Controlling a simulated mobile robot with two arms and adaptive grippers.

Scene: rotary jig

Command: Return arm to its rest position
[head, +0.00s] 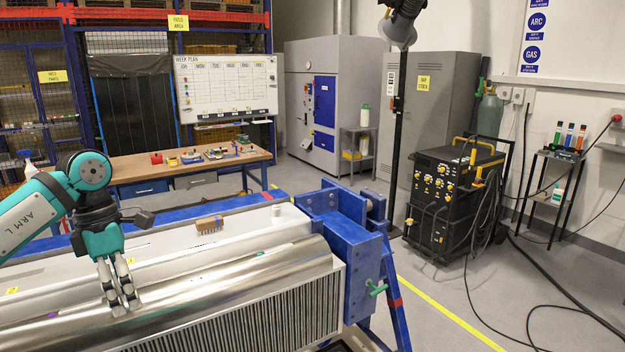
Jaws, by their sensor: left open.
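My left gripper (122,297) comes in from the left on the teal and white arm marked "ARM L". Its fingers point down over the shiny curved metal cover (240,275) of the jig's workpiece. The fingers are open with nothing between them. I cannot tell whether the fingertips touch the metal. My right gripper is not in view.
The blue jig frame (350,240) with a green handle (376,287) stands at the workpiece's right end. A brush-like block (209,224) and a small white cylinder (276,211) sit on the workpiece top. A workbench (190,170) with tools stands behind.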

